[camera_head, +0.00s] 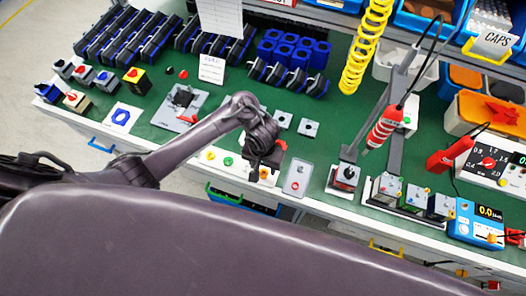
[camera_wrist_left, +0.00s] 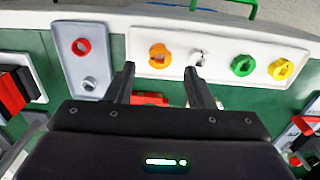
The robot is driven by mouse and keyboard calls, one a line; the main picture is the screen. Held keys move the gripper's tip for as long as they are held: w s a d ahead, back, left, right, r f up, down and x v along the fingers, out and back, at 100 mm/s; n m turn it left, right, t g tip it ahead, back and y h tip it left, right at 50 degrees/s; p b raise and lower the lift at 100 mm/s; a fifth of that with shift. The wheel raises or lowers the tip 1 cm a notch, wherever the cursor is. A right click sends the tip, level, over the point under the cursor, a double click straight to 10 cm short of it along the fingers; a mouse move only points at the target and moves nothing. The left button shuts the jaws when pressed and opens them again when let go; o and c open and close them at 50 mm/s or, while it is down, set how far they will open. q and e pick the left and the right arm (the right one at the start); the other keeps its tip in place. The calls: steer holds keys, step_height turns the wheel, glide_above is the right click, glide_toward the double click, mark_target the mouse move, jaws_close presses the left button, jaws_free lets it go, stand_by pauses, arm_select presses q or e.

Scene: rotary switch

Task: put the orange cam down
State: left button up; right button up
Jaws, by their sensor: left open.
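The orange cam (camera_wrist_left: 160,56) is a small orange ring on the white strip (camera_wrist_left: 215,40), at its left end in the left wrist view. In the head view the orange cam (camera_head: 263,173) shows just below my left gripper (camera_head: 264,160). My left gripper (camera_wrist_left: 159,72) is open, with its fingertips apart and nothing held between them. The cam lies just beyond the tips, between their lines; I cannot tell the height gap. On the same strip are a bare post (camera_wrist_left: 198,57), a green cam (camera_wrist_left: 242,66) and a yellow cam (camera_wrist_left: 281,68). My right gripper is not in view.
A grey plate (camera_wrist_left: 75,70) with a red ring (camera_wrist_left: 81,47) and a metal post lies beside the strip. A red block (camera_wrist_left: 150,99) is partly hidden behind my gripper. A red screwdriver (camera_head: 381,128) hangs right of the plate. Green bench shows between items.

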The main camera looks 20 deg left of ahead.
arm_select(q)
step_height(320, 180, up, 8)
steer(key=p, duration=0.3)
steer(key=shift+f, duration=0.25)
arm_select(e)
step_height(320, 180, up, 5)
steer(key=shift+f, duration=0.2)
arm_select(q)
steer(key=shift+d, duration=0.1)
